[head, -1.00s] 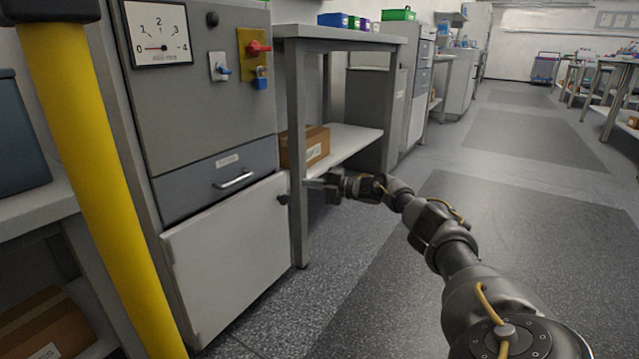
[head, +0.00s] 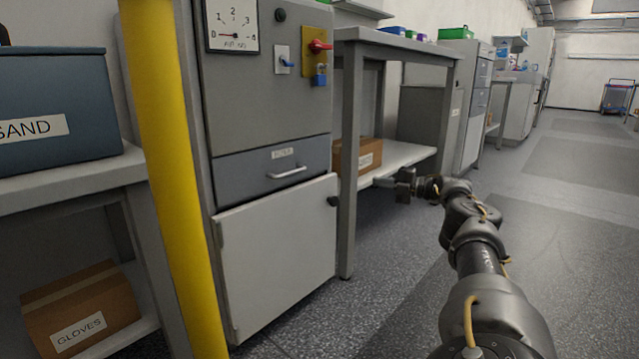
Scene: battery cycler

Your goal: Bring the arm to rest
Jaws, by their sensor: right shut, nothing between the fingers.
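My right arm (head: 478,245) reaches forward from the lower right, stretched out over the floor. My right gripper (head: 379,182) is at its far end, in front of the bench's lower shelf and to the right of the grey cabinet. It is shut and empty. Whether it touches the shelf edge cannot be told from this view. My left gripper is not in view.
The grey cabinet (head: 277,240) has a gauge (head: 231,22), a red switch (head: 318,46) and a drawer (head: 272,170). A yellow post (head: 172,170) stands left of it. A bench leg (head: 349,160) is near my gripper. The floor to the right (head: 560,220) is clear.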

